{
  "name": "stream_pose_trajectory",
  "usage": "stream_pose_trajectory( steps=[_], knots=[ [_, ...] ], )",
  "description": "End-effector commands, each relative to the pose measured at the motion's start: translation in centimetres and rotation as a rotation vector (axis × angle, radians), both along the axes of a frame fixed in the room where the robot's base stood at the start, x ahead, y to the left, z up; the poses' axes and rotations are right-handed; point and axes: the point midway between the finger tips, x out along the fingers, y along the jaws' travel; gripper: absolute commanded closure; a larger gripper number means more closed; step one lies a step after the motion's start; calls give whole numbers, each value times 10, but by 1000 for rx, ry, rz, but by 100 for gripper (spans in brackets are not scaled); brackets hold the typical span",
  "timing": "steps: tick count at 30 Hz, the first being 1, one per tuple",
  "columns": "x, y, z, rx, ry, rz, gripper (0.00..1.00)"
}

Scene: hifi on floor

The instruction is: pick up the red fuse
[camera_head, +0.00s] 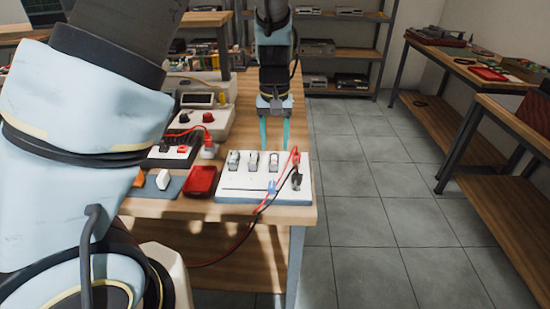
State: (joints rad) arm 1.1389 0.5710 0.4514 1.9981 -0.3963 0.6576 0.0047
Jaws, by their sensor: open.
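I cannot make out a red fuse for sure. A white board (235,187) lies near the table's front right corner, with several small grey holders along its back part. A blue piece (272,187) and a red clip (296,157) sit at its right side, by red and black wires. My gripper (274,147) points down with its two teal fingers apart, open and empty. In the picture it is just above the board's back right part. Its exact height over the board cannot be told.
A red tray (201,181) lies left of the board. A mat (177,188) with a white block (163,180) is farther left. A meter unit (205,118) stands behind. Wires hang over the table's front edge. Grey floor (375,200) is clear to the right.

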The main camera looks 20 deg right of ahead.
Motion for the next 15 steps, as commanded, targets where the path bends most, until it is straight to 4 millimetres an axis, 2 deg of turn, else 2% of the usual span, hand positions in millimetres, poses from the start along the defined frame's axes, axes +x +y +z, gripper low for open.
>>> stream_pose_trajectory(
  steps=[7, 15],
  knots=[
    [-2, 3, -34, 3, 2, 2, 46],
    [-2, 2, -40, 0, 0, 1, 46]
  ],
)
